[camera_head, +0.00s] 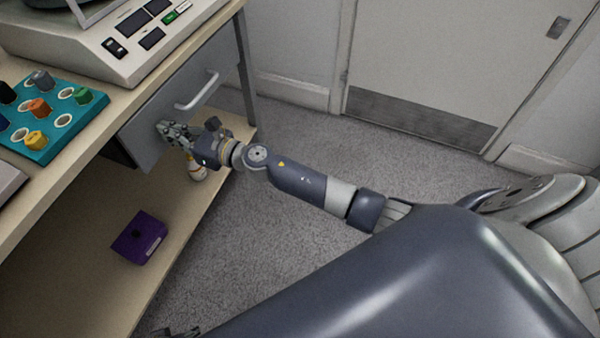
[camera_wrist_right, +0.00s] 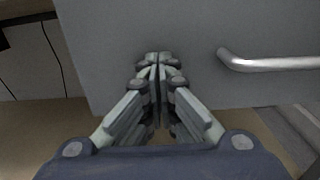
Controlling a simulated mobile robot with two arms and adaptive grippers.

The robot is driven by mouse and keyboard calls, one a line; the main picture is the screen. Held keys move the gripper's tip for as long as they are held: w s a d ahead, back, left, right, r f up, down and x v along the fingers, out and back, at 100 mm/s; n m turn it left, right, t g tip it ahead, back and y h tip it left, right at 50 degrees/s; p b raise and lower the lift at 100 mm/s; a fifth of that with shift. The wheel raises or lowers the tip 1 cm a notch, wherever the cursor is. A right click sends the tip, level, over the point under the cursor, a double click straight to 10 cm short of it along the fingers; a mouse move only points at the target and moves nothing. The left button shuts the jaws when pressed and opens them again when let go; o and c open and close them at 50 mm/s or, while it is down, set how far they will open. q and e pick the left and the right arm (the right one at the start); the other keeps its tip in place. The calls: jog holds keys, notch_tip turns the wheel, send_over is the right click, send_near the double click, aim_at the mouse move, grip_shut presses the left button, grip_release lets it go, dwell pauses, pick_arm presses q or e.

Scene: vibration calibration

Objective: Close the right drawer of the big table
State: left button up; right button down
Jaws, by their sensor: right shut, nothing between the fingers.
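The right drawer's grey front (camera_head: 150,148) is under the top of the big table (camera_head: 108,118). A silver bar handle (camera_head: 197,92) is on it. The front also fills much of the wrist view (camera_wrist_right: 110,35), with the handle (camera_wrist_right: 265,63) at right. My right gripper (camera_head: 168,127) is at the lower left part of the front, left of the handle. Its fingers (camera_wrist_right: 159,60) are shut together and empty, tips at or very near the panel. I cannot tell whether they touch or how far the drawer stands out. Dark finger-like parts, likely my left gripper (camera_head: 182,332), show at the bottom edge.
On the tabletop are a teal board (camera_head: 62,147) with coloured knobs and a white device (camera_head: 125,70). The lower shelf (camera_head: 85,285) holds a purple box (camera_head: 139,238) and a small bottle (camera_head: 197,173). Grey carpet (camera_head: 290,125) is clear towards a door (camera_head: 440,60).

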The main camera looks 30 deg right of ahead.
pick_arm(q)
jog(key=shift+w+v, duration=0.25)
jog(key=shift+v, duration=0.85)
pick_arm(e)
jog(key=shift+r+x, duration=0.2)
jog(key=shift+x, duration=1)
pick_arm(q)
jog(key=shift+r, duration=0.1)
pick_arm(e)
jog(key=shift+r, duration=0.1)
jog(key=shift+d, duration=0.1)
